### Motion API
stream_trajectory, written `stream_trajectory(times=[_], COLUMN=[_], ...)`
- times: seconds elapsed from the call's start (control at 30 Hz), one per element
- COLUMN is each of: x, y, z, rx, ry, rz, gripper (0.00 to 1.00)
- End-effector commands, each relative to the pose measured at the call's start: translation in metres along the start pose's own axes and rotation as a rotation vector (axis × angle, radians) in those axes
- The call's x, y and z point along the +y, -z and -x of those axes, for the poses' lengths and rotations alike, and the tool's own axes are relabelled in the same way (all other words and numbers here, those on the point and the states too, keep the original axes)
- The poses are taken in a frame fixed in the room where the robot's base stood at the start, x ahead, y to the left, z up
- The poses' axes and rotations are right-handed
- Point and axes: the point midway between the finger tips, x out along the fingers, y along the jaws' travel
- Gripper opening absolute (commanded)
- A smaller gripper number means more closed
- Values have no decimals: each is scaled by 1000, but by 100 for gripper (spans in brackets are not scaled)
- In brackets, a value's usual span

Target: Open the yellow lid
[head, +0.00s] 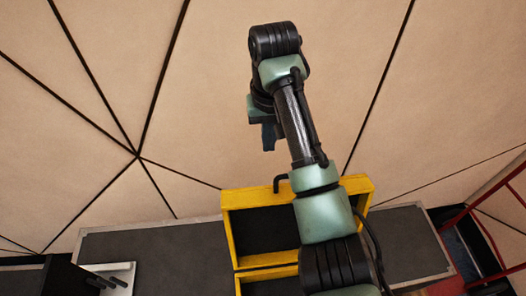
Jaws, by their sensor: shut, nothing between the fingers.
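A yellow box stands on the dark grey bench top, low in the middle of the head view. Its yellow lid (229,228) appears raised, with its dark inner face and yellow rim toward me. A small black handle (281,183) sticks out at the lid's upper edge. The yellow rim of the box's lower part (262,272) shows below the lid. My gripper (268,138) is above the lid's upper edge, pointing down, shut and empty, and appears apart from the handle. My arm hides the right part of the lid and box.
The grey bench top (150,248) extends left and right of the box. A white and black item (118,275) lies at the lower left. A red railing (480,235) stands at the right edge. A tan panelled wall (190,100) fills the background.

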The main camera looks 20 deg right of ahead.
Motion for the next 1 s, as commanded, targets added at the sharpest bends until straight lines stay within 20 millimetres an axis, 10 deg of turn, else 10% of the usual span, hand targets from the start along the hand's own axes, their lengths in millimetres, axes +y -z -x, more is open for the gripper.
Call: stream_trajectory(times=[0.6, 1.0], x=[0, 0], y=[-1, -34], z=[-98, -85], rx=[-5, 0], ry=[0, -1], rz=[-2, -2], gripper=[0, 0])
